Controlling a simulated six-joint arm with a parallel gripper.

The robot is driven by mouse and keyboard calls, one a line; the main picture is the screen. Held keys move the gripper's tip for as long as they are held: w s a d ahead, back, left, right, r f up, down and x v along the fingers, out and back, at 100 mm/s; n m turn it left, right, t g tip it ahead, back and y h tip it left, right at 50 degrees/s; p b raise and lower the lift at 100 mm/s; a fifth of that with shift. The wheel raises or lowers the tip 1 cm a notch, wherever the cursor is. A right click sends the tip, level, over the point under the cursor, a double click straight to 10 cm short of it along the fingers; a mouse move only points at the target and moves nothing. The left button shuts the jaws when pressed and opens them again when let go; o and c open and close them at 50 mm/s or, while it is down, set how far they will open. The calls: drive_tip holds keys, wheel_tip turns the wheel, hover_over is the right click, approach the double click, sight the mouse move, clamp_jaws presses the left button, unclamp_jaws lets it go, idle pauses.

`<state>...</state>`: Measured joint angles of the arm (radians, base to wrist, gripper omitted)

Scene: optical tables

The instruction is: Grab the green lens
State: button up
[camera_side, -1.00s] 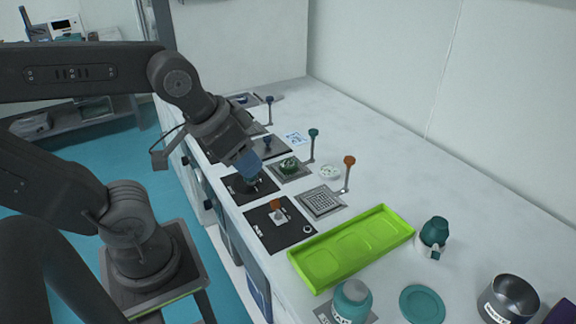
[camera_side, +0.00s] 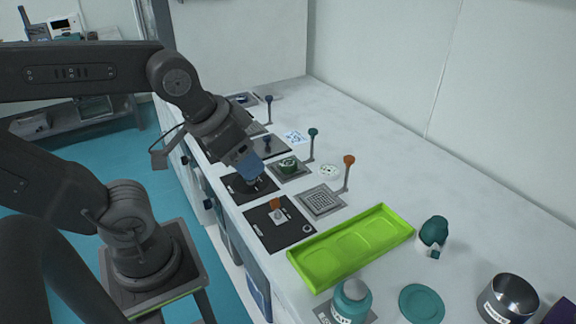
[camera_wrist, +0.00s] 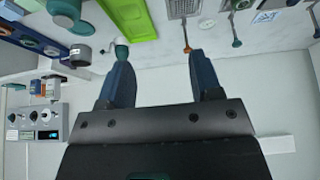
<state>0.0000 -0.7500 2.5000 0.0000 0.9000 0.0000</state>
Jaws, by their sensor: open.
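In the side view, a green piece (camera_side: 288,165) sits on a grey square plate beside a green-topped post (camera_side: 312,134); I cannot tell if it is the green lens. My gripper (camera_side: 249,166) hangs over a black plate (camera_side: 232,190) just left of that piece, with its blue fingers pointing down and right. The fingers hide most of what stands on the black plate. In the wrist view my gripper (camera_wrist: 162,72) shows two blue fingers spread apart with nothing seen between them. No green lens can be made out there.
An orange-topped piece (camera_side: 275,204) stands on the nearer black plate. An orange-topped post (camera_side: 348,161) rises beside a grey patterned plate (camera_side: 320,201). A bright green tray (camera_side: 398,222), a teal bottle (camera_side: 351,300) and a metal cup (camera_side: 508,299) are nearer. The bench along the wall is clear.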

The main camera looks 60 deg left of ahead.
drive_tip(key=o, duration=0.5)
drive_tip(key=m+g, duration=0.6)
drive_tip(key=m, duration=1)
hover_over(288, 163)
wheel_tip(288, 163, down, 10)
drive_tip(key=f, duration=0.7)
drive_tip(key=shift+s+f, duration=0.3)
drive_tip(key=shift+w+f, duration=0.2)
drive_tip(key=shift+f, duration=1.2)
drive_tip(key=shift+w+f, duration=0.2)
drive_tip(key=shift+f, duration=1.2)
